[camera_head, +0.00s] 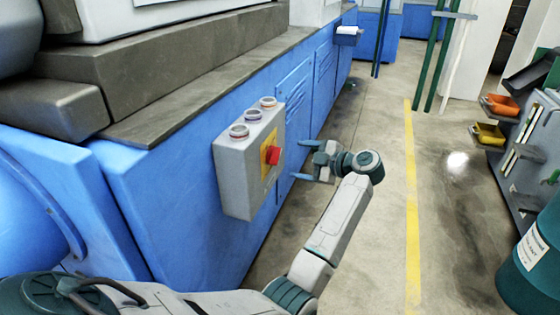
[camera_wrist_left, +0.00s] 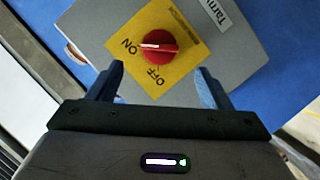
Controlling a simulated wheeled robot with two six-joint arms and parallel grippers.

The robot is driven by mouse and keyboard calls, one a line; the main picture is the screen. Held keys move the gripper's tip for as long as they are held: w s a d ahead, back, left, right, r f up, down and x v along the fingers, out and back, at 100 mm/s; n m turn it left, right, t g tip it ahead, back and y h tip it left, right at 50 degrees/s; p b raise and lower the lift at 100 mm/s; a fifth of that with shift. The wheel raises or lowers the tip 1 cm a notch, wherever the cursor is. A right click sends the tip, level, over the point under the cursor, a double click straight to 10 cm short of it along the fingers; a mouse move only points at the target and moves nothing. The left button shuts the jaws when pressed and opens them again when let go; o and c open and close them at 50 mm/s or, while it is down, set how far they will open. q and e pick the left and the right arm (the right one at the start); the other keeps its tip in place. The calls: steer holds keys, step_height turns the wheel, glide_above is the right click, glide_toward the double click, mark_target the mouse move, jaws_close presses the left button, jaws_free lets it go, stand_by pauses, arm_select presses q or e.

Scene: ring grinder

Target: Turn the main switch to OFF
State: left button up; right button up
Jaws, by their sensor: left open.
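The main switch is a red rotary knob (camera_head: 271,154) on a yellow plate, on the side of a grey control box (camera_head: 236,180). In the left wrist view the red knob (camera_wrist_left: 158,52) has a white mark lying toward the ON lettering (camera_wrist_left: 131,46). The OFF lettering (camera_wrist_left: 157,76) is below the knob in that view. My left gripper (camera_head: 295,161) is open and faces the knob, with a gap between. In the wrist view its blue fingertips (camera_wrist_left: 160,72) are apart, below the knob to either side, with nothing between them. My right gripper is not in view.
The grey box is mounted on the blue machine body (camera_head: 180,205); two round buttons (camera_head: 253,114) sit on its top. The grey floor (camera_head: 375,230) right of the machine is clear, with a yellow line (camera_head: 411,200). A rack with bins (camera_head: 500,104) and a teal drum (camera_head: 530,255) stand at right.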

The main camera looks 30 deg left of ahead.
mark_target(274, 156)
arm_select(q)
steer(key=b+x, duration=0.1)
steer(key=x, duration=0.7)
steer(key=shift+a, duration=0.2)
steer(key=c, duration=1)
